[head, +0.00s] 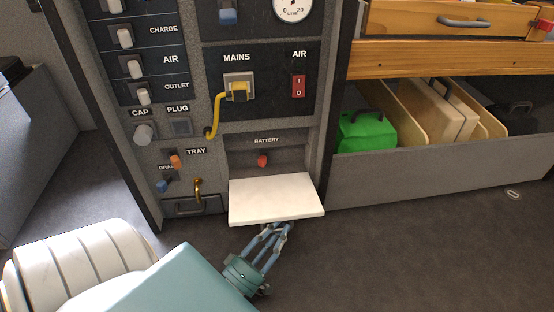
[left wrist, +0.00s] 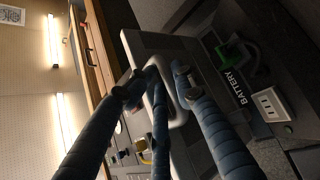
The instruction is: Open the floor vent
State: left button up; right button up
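I cannot make out a labelled floor vent. A small pale oblong fitting (head: 513,194) lies flush in the dark floor at the right of the head view. My left gripper (head: 279,228) is low in front of the cabinet, at the front edge of a white flap (head: 276,198), which partly hides its fingertips. In the left wrist view, my left gripper (left wrist: 162,80) has its fingers apart, with a grey looped handle (left wrist: 180,111) on a dark panel between or just beyond them. Contact with the handle cannot be told. My right gripper is not in view.
The control cabinet (head: 218,120) carries switches, a yellow cord (head: 217,113) and a red knob (head: 262,160) under the battery label. A small drawer (head: 196,206) is at its lower left. An open bin (head: 440,170) holds a green case (head: 367,131).

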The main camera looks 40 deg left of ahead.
pick_arm(q)
jog(key=shift+w+r, duration=0.2)
jog(key=shift+w, duration=0.1)
jog(key=shift+s+a, duration=0.1)
jog(key=shift+a, duration=0.2)
jog(key=v, duration=0.7)
jog(key=shift+s+d+f, duration=0.25)
jog(key=shift+s+d, duration=0.05)
jog(key=shift+s, duration=0.05)
